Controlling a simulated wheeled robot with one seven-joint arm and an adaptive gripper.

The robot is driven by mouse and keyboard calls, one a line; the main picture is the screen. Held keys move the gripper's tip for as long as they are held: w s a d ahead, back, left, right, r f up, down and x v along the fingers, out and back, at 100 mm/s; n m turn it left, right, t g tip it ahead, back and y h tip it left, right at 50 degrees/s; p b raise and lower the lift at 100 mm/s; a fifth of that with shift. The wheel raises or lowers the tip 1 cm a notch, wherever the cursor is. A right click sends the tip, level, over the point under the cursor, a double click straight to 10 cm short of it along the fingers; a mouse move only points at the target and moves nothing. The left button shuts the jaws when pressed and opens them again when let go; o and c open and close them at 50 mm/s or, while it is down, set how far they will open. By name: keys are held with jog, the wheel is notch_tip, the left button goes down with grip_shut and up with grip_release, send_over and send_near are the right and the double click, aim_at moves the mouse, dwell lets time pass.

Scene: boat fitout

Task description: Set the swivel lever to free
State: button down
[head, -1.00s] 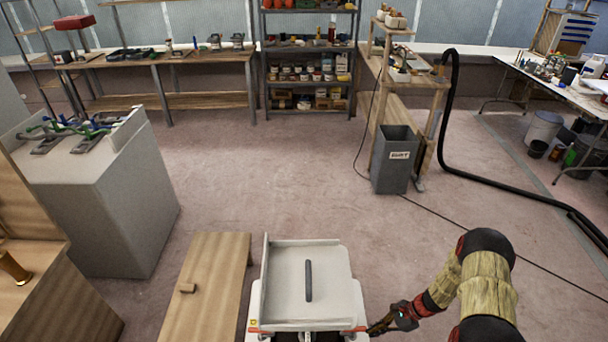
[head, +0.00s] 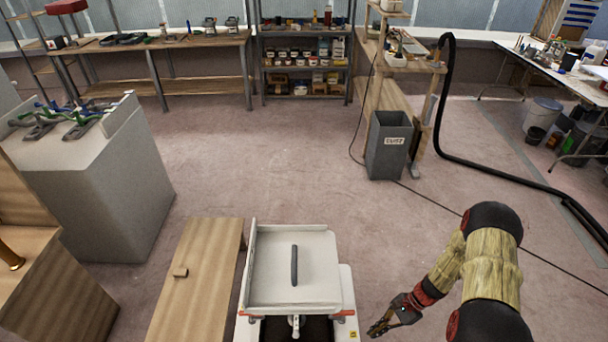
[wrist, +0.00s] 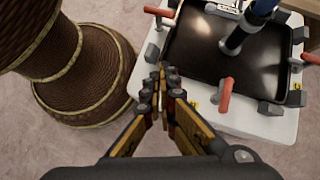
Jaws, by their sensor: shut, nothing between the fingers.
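My gripper (head: 372,332) is low at the right of the head view, with its fingers together and empty. It is right of the white platform and apart from it. In the wrist view my gripper (wrist: 164,75) points toward the near edge of a white platform with a black tray and red-orange handles. I cannot tell which part is the swivel lever. Several blue and green levered devices (head: 68,122) sit on the grey block at the left. A brass-coloured handle (head: 10,258) stands on the wooden cabinet at the far left edge, partly cut off.
A low wooden bench (head: 196,282) with a small block stands left of the platform. A grey dust bin (head: 388,150) stands at the right, with a black hose (head: 480,165) and a thin cable on the floor. Shelving and workbenches line the back. The middle floor is clear.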

jog(key=s+r+n+h, duration=0.3)
jog(key=r+n+h, duration=0.35)
jog(key=r, duration=2.35)
jog(key=s+a+r+n+t, duration=0.2)
jog(key=s+r+t, duration=0.1)
jog(key=r, duration=0.5)
jog(key=s+a+r+n+t, duration=0.2)
jog(key=s+r+n, duration=0.1)
jog(key=r, duration=0.6)
jog(key=s+a+r+n+t+h, duration=0.1)
jog(key=s+a+r+n+t, duration=0.1)
jog(key=r, duration=0.6)
jog(key=shift+s+r+t, duration=0.25)
jog(key=shift+s+t, duration=0.55)
jog(key=shift+s, duration=0.15)
